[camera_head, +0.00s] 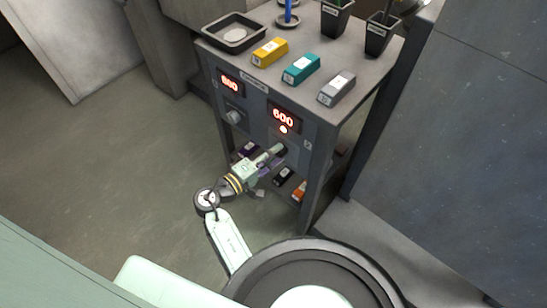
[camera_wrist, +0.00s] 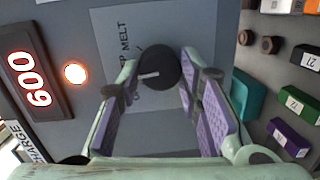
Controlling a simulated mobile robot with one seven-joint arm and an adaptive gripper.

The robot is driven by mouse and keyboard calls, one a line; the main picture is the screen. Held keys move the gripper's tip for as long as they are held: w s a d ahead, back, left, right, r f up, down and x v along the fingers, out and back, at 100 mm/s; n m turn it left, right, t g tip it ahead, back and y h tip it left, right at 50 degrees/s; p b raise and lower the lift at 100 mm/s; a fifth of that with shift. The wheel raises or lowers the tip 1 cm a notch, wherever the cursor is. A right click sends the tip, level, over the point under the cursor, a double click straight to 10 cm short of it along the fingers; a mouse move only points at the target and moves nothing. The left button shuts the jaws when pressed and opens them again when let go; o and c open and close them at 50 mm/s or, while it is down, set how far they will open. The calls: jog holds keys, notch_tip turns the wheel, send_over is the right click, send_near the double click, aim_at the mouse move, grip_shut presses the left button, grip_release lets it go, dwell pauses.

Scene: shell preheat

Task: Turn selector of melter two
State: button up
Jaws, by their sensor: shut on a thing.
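The selector of melter two (camera_wrist: 158,68) is a dark round knob with a white pointer line, on a grey plate reading "MELT" in the wrist view. My gripper (camera_wrist: 157,78) is shut on this knob, with its purple-padded fingers on either side. In the head view my gripper (camera_head: 279,150) reaches the front panel below the right display and mostly hides the knob. Melter two's display (camera_head: 283,117) reads 600 in red, also in the wrist view (camera_wrist: 34,80). A lit orange-red lamp (camera_wrist: 75,73) is beside it.
Melter one's display (camera_head: 231,84) and knob (camera_head: 234,116) are to the left. Yellow (camera_head: 270,52), teal (camera_head: 301,68) and grey (camera_head: 337,88) blocks, a black tray (camera_head: 234,31) and dark pots lie on top. Several labelled blocks are on the shelf below. Floor at left is clear.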

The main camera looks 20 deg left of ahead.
jog(key=shift+m+b, duration=0.35)
jog(key=shift+m, duration=0.15)
jog(key=o, duration=1.2)
jog(key=shift+c, duration=0.2)
jog(key=shift+s, duration=0.15)
jog(key=v, duration=1.2)
jog(key=shift+r, duration=0.1)
